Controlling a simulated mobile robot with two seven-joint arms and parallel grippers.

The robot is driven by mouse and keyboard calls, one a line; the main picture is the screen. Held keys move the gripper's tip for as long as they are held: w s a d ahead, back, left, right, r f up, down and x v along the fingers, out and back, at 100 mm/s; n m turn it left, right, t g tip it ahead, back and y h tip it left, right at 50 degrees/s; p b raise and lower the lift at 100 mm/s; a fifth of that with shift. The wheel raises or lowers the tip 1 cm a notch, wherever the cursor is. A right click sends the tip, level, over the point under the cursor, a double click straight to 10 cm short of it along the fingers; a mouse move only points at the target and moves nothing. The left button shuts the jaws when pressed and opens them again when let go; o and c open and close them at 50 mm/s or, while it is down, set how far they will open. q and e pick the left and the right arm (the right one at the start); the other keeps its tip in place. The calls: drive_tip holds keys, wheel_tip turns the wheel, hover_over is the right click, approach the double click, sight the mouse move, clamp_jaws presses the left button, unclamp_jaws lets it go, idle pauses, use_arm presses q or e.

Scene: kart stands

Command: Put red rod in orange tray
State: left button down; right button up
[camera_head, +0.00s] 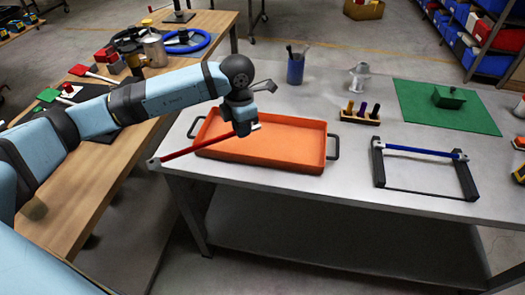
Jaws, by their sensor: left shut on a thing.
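The red rod (197,147) has pale ends and is held by my left gripper (247,129), which is shut on it near the rod's right end. The rod points out to the left, and its far left end reaches past the tray at the table's left edge. The orange tray (285,161) is a shallow rectangular tray with dark side handles on the grey table. My gripper is over the tray's left back part in the picture. The rod's gripped end is partly hidden, and I cannot tell its height above the tray. My right gripper is not in view.
To the right, a black stand (381,168) carries a blue rod (418,151). Behind are a blue pen cup (295,70), a small wooden block with pegs (360,116) and a green mat (425,115). A cluttered wooden table (80,215) adjoins at left.

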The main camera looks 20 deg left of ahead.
use_arm(q)
drive_tip(key=w+a+r+n+b, duration=0.25)
drive_tip(key=n+b, duration=0.35)
drive_tip(key=n, duration=0.8)
drive_tip(key=w+a+r+n+b, duration=0.2)
drive_tip(key=r+n+b, duration=0.3)
drive_tip(key=n, duration=0.9)
drive_tip(key=b, duration=0.4)
hover_over(238, 150)
wheel_tip(238, 150, down, 16)
drive_tip(key=shift+r, duration=0.15)
wheel_tip(238, 150, down, 4)
drive_tip(key=shift+f+b, duration=0.1)
drive_tip(key=shift+b, duration=0.5)
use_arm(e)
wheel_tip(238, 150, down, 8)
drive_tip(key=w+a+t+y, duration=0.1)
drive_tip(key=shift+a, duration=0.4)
use_arm(q)
drive_tip(key=shift+f, duration=0.1)
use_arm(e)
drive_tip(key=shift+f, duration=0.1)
use_arm(q)
drive_tip(key=c, duration=1.1)
unclamp_jaws()
